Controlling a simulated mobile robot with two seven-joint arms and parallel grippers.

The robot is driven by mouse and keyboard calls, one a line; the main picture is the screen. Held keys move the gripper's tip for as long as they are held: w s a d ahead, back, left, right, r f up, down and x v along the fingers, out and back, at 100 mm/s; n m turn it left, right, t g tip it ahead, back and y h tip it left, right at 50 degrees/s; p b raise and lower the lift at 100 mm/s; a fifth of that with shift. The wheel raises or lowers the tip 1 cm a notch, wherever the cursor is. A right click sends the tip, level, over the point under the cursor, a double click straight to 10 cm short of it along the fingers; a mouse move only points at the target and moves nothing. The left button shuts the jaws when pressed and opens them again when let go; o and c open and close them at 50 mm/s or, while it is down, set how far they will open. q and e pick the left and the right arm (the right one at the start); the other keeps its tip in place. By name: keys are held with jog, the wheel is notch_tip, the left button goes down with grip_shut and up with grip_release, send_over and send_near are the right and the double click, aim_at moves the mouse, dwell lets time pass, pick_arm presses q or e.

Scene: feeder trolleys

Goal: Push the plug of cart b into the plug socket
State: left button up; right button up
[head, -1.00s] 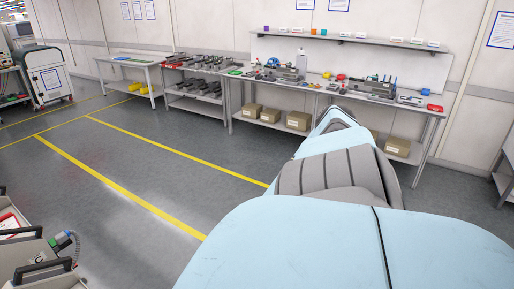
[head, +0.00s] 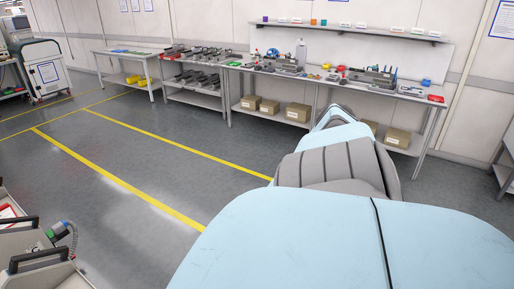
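A grey cart (head: 50,275) with black handles stands at the lower left edge, mostly cut off by the picture. I cannot tell which cart this is. I cannot make out a plug socket. One of my arms, light blue and grey, fills the lower right and reaches toward the benches. Neither gripper shows.
Workbenches (head: 205,97) with tools and parts line the back wall, with cardboard boxes (head: 298,112) on a lower shelf. A machine on wheels (head: 47,75) stands at the far left. The grey floor (head: 150,160) with yellow lines is clear in the middle.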

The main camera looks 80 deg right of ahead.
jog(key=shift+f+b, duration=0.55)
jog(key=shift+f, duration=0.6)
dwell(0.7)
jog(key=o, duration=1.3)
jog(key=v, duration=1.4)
jog(key=shift+p, duration=0.35)
